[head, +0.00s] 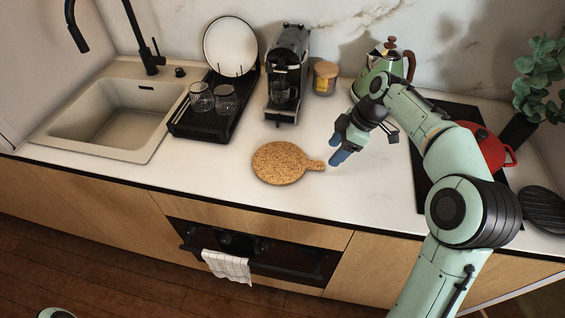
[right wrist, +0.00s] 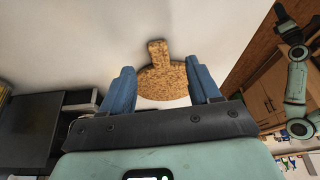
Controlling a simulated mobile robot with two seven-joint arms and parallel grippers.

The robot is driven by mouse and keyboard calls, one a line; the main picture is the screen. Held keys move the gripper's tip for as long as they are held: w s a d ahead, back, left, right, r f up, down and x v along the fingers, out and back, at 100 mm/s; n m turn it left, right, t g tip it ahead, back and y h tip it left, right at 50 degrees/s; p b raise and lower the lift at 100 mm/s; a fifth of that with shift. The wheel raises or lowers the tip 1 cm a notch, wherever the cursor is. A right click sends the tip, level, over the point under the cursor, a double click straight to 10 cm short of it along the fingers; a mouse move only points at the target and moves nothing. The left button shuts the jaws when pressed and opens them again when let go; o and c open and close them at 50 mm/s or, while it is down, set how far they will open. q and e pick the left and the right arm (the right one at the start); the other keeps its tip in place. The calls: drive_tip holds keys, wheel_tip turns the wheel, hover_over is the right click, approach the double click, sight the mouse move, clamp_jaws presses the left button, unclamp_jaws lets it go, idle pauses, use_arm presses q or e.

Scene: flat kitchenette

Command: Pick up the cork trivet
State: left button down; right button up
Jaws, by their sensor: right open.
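The cork trivet (head: 281,163) is a round, speckled brown board with a short handle pointing right. It lies flat on the white counter near the front edge. My right gripper (head: 336,149) is above the counter just right of the handle, with blue fingers. In the right wrist view the trivet (right wrist: 163,80) shows beyond and between the fingers of the right gripper (right wrist: 164,88), its handle at the top. The fingers are open with nothing between them, apart from the trivet.
A black dish rack (head: 207,124) with glasses and a plate, a coffee machine (head: 287,78) and a lidded jar (head: 325,78) stand behind. A green kettle (head: 383,66) and red pot (head: 487,147) are to the right. The sink (head: 108,113) is left. Counter around the trivet is clear.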

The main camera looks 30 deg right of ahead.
sight(320, 164)
drive_tip(key=x, duration=0.6)
drive_tip(key=shift+w+a+f, duration=0.1)
drive_tip(key=shift+w+a, duration=0.1)
drive_tip(key=shift+w, duration=0.1)
drive_tip(key=shift+c, duration=0.3)
clamp_jaws()
